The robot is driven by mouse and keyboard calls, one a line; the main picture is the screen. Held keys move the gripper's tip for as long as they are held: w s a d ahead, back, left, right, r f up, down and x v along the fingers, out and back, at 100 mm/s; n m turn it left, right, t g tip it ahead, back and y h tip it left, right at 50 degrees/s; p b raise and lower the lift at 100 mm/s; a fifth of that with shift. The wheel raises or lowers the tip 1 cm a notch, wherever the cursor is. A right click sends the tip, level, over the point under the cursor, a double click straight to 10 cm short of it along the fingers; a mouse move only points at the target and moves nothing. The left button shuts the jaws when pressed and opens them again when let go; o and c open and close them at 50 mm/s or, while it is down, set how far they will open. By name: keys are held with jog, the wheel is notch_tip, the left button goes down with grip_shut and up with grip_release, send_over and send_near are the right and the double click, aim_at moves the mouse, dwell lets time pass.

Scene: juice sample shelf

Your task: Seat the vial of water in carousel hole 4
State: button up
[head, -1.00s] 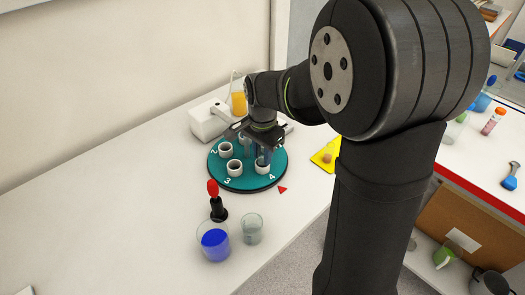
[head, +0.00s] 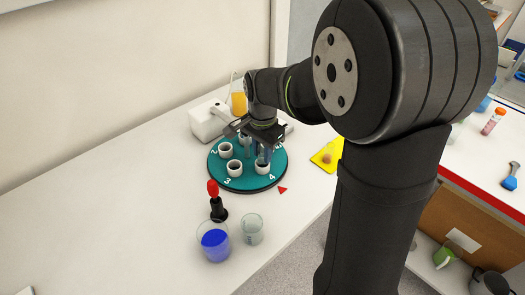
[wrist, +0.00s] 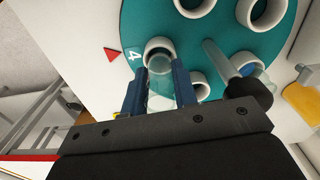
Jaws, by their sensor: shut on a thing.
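The teal carousel (head: 222,177) stands on the white bench with white ring holes and printed numbers. Hole 4 (head: 262,168) is the white ring beside the number 4; it also shows in the wrist view (wrist: 157,43). My gripper (wrist: 158,82) is shut on the clear vial of water (wrist: 161,88), its two blue fingers on either side of it. In the wrist view the vial's far end overlaps the ring of hole 4. I cannot tell how deep the vial sits in the hole. In the head view my gripper (head: 262,148) is right above hole 4.
A red triangle marker (head: 282,190) lies beside the carousel near the 4. A red-topped dropper stand (head: 217,203), a beaker of blue liquid (head: 214,242) and a clear beaker (head: 252,228) stand in front. An orange-filled vessel (head: 238,97) and white device (head: 207,120) stand behind.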

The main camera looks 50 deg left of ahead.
jog(key=shift+f, duration=0.65)
jog(key=shift+r, duration=0.2)
jog(key=shift+r, duration=0.45)
jog(key=o, duration=1.1)
jog(key=shift+c, duration=0.2)
jog(key=shift+r, duration=0.1)
notch_tip(320, 180, up, 17)
jog(key=shift+r, duration=0.15)
